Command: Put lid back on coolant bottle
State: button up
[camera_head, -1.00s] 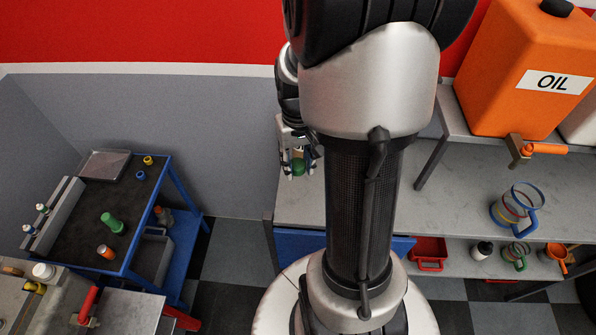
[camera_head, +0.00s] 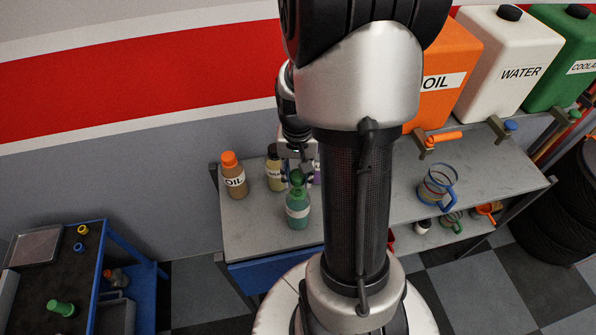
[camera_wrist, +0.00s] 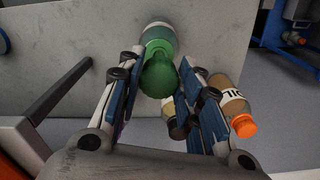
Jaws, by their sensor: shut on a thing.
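The coolant bottle (camera_head: 298,212) is teal-green with a pale label and stands upright on the grey bench (camera_head: 258,229). My gripper (camera_head: 296,168) is directly above it and shut on the green lid (camera_head: 297,179). In the wrist view the green lid (camera_wrist: 160,78) is between the fingertips of my gripper (camera_wrist: 158,85), and the bottle (camera_wrist: 158,29) shows just beyond it. Lid and bottle overlap in both views; I cannot tell whether the lid is seated or slightly above the neck.
An orange-capped oil bottle (camera_head: 234,178) and a dark-capped bottle (camera_head: 273,172) stand left of the coolant bottle. A purple item is partly hidden behind my gripper. A jug (camera_head: 437,186) is at the right. A blue cart (camera_head: 100,270) stands at lower left.

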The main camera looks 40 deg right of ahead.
aim_at(298, 195)
jog(key=shift+f+b, duration=2.05)
jog(key=shift+f, duration=0.75)
jog(key=shift+f, duration=0.15)
jog(key=o, duration=0.9)
jog(key=shift+c, duration=0.2)
jog(key=shift+o, duration=0.6)
jog(key=o, duration=0.4)
jog(key=shift+c, duration=0.2)
